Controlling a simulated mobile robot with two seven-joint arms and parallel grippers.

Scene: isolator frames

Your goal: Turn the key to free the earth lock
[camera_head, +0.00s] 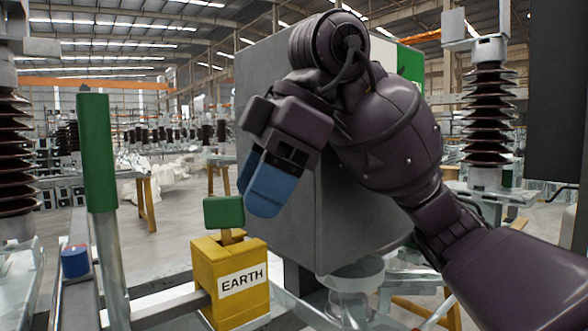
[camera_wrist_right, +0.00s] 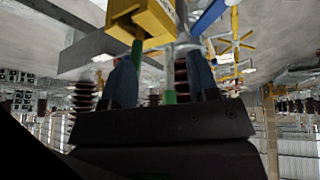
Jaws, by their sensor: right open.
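The yellow earth lock (camera_head: 230,302) is a box with a white EARTH label, low in the centre of the head view. A green key (camera_head: 224,211) stands upright in its top. My right gripper (camera_head: 258,183), with blue fingers, is open and empty just right of the key and slightly above it. In the right wrist view the lock (camera_wrist_right: 155,18) is at the top edge, with the green key (camera_wrist_right: 137,52) projecting from it near one fingertip. The key does not appear gripped; contact cannot be told. My left gripper is out of view.
A tall lever with a green grip (camera_head: 98,150) stands left of the lock. A blue-capped part (camera_head: 75,262) sits at the far left. A large grey cabinet (camera_head: 285,235) is close behind my right arm. Ribbed insulators (camera_head: 488,115) stand at both sides.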

